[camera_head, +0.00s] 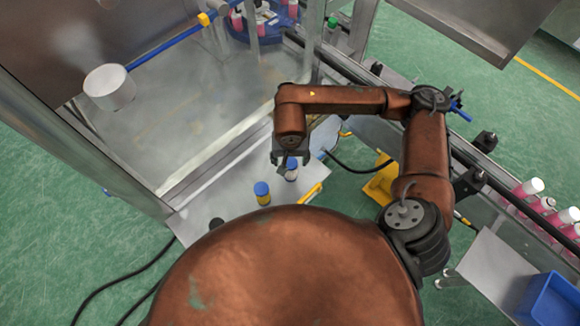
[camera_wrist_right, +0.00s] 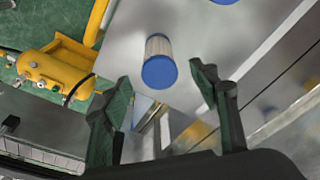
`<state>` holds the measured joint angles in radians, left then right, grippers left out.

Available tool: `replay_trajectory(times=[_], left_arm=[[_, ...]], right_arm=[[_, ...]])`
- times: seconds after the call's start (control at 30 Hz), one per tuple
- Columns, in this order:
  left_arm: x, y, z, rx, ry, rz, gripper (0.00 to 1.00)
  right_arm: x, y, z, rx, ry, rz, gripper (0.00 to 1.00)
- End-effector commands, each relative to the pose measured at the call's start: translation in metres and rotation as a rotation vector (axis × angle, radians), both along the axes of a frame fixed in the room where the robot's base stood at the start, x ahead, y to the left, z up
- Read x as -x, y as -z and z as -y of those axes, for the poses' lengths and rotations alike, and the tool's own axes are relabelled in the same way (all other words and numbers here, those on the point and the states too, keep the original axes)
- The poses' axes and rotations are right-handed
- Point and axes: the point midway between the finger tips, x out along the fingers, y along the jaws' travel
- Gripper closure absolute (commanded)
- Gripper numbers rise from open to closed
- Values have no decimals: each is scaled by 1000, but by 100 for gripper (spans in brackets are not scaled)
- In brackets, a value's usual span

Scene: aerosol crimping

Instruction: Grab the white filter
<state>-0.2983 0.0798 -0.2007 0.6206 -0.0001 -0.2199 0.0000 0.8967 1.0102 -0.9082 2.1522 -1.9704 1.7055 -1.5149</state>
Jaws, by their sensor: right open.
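The white filter (camera_head: 291,175) stands upright on the metal table, with a blue cap. In the right wrist view its pleated pale body and blue cap (camera_wrist_right: 159,72) show beyond and between the fingers, apart from them. A second filter with a yellow body and blue cap (camera_head: 263,197) stands to its left, nearer my body. My right gripper (camera_head: 290,162) is open and empty above the white filter, partly covering it in the head view. Its two dark fingers also show in the right wrist view (camera_wrist_right: 165,100). My left gripper is not in view.
The metal table (camera_head: 225,205) has bare room left of the filters. A yellow machine part (camera_wrist_right: 62,70) sits beyond the table edge. A conveyor with pink bottles (camera_head: 527,188) and a blue bin (camera_head: 550,300) are at the right. A metal frame post (camera_head: 85,150) stands at the left.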

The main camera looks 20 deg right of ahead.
Motion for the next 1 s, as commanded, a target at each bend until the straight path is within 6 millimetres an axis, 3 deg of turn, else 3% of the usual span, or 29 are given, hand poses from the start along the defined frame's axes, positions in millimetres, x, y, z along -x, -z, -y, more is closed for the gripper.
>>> replay_trajectory(times=[0.5,0.77,1.0], left_arm=[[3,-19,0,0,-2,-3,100],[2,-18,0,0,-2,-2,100],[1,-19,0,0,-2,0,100]], right_arm=[[-8,61,6,-7,4,-4,45],[-8,66,7,-6,4,-3,45],[-8,65,7,-6,5,-3,60]])
